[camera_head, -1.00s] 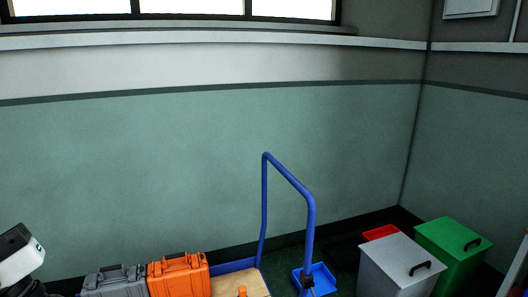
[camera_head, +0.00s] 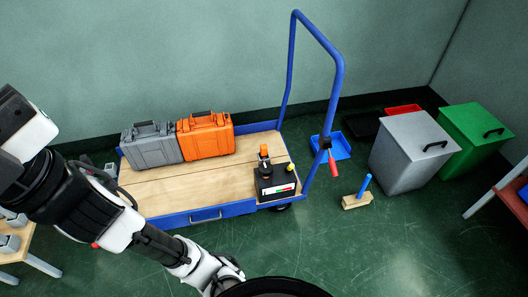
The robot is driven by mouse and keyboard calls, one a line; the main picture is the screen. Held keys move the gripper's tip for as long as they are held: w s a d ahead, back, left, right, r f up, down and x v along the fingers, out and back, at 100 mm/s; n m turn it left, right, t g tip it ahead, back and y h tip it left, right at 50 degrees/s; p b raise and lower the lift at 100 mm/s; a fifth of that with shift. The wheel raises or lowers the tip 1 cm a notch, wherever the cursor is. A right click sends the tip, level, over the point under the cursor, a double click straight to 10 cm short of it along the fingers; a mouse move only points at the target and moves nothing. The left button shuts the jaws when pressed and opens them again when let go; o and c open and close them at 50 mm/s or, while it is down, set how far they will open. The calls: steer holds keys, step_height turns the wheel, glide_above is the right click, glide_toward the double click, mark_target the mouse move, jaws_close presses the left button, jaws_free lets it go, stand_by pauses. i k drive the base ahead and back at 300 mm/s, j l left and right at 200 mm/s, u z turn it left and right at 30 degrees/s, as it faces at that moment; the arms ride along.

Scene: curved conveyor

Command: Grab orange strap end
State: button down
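A small orange piece (camera_head: 264,152), which may be the strap end, stands up on a black box-like device (camera_head: 276,184) at the right front of the cart's deck. The device has a yellow knob and a red and white label. The orange piece is too small to make out its shape or what it is fixed to. My arm reaches from the left to the bottom middle of the picture, in front of the cart. Its fingers do not show, and nothing of mine touches the orange piece.
The blue cart (camera_head: 163,219) has a wooden deck bearing a grey case (camera_head: 152,150) and an orange case (camera_head: 206,137). Its tall blue handle (camera_head: 338,95) rises at the right. A brush (camera_head: 357,196), a blue dustpan (camera_head: 332,147) and grey (camera_head: 409,158) and green (camera_head: 478,140) bins stand right.

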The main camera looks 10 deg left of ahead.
mark_target(263, 153)
steer(key=i, duration=0.8)
steer(key=i+j+z, duration=0.1)
steer(key=i, duration=0.7)
